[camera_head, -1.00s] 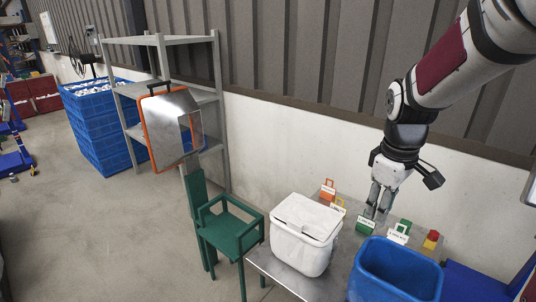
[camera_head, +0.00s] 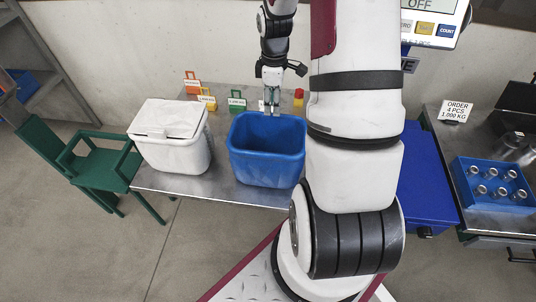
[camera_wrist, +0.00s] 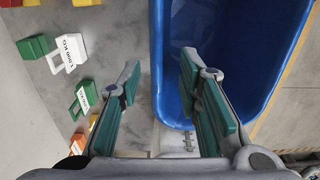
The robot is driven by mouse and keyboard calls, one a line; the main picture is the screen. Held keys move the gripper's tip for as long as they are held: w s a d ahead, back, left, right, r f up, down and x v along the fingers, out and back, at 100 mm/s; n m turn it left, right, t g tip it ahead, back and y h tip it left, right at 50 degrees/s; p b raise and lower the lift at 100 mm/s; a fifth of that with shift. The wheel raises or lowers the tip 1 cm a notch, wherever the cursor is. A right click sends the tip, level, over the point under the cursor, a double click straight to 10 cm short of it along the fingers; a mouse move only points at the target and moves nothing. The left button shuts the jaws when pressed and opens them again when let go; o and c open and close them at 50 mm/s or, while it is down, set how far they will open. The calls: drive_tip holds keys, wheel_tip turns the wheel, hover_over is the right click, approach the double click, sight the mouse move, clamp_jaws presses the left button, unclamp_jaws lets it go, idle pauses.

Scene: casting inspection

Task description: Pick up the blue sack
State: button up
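I cannot make out a blue sack in either view. My gripper (camera_head: 270,108) is open and empty, beside the back rim of a blue bin (camera_head: 265,165) in the head view. In the wrist view its green-padded fingers (camera_wrist: 160,95) are spread apart, with the blue bin (camera_wrist: 235,50) behind and right of them. Small handled blocks with labels stand on the table: an orange one (camera_head: 191,84), a yellow one (camera_head: 208,101) and a green one (camera_head: 237,102). Anything right behind the gripper is hidden.
A white lidded container (camera_head: 172,150) stands left of the bin on the metal table (camera_head: 215,190). A green chair (camera_head: 95,165) is at the left. A blue crate with metal parts (camera_head: 495,205) is at the right. My arm hides the middle right.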

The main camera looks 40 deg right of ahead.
sight(272, 117)
drive_tip(key=shift+w+f+b, duration=0.15)
drive_tip(key=shift+f+b, duration=0.05)
drive_tip(key=shift+f, duration=1.35)
drive_tip(key=shift+w+f+b, duration=0.1)
drive_tip(key=shift+f+b, duration=0.05)
drive_tip(key=shift+f, duration=1.35)
clamp_jaws()
